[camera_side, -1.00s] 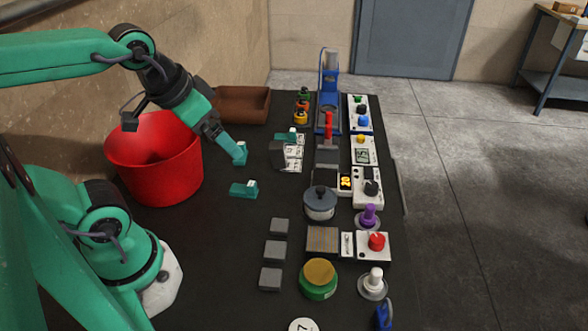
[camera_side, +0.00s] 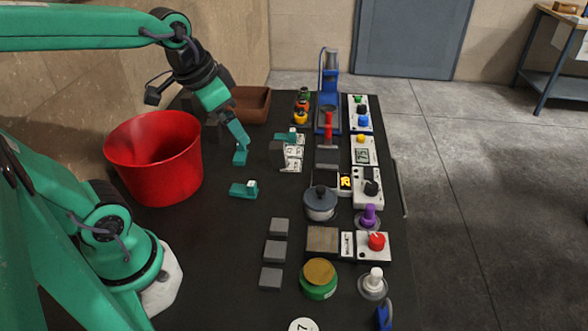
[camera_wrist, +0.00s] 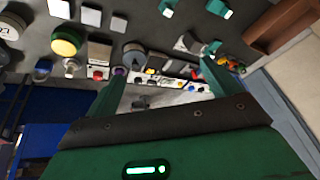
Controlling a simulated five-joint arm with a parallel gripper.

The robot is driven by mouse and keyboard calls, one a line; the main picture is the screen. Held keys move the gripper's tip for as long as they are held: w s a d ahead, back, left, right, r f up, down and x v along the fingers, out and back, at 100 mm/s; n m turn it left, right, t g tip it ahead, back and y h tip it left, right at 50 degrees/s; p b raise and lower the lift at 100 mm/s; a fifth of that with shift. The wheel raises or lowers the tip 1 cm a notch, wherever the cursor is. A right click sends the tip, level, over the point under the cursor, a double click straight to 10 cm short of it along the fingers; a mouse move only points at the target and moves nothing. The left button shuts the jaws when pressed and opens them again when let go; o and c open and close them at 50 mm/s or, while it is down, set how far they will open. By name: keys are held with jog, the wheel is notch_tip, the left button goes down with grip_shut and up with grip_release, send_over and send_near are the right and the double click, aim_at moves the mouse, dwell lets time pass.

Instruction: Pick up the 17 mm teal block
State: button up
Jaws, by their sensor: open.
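Three teal blocks with pale tops show, and their size marks are too small to read, so I cannot tell which is the 17 mm one. One teal block (camera_side: 239,158) stands on the dark mat just below my gripper (camera_side: 243,143). It also appears at the top edge of the wrist view (camera_wrist: 220,9). A second teal block (camera_side: 241,190) lies nearer the side camera, also seen in the wrist view (camera_wrist: 167,8). A third (camera_side: 286,137) sits by the labelled white cards. My gripper's two fingers are apart in the wrist view (camera_wrist: 162,66), with no block between them.
A red bucket (camera_side: 153,160) stands left of the blocks. A brown tray (camera_side: 250,104) lies behind. The mat around the second block is clear.

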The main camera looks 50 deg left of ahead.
jog(key=w+a+f+m+g, duration=0.25)
jog(key=w+a+f, duration=0.25)
jog(key=w+a, duration=0.3)
jog(key=m+g, duration=0.2)
jog(key=m, duration=0.2)
send_over(241, 153)
notch_tip(241, 153, down, 12)
jog(key=shift+w+d+r, duration=0.1)
jog(key=shift+d+r, duration=0.05)
jog(key=shift+r, duration=0.1)
jog(key=shift+s+f, duration=0.15)
jog(key=shift+f, duration=1.8)
jog(key=shift+s+f, duration=0.1)
jog(key=shift+f, duration=1.85)
jog(key=c, duration=1.2)
jog(key=shift+r, duration=0.15)
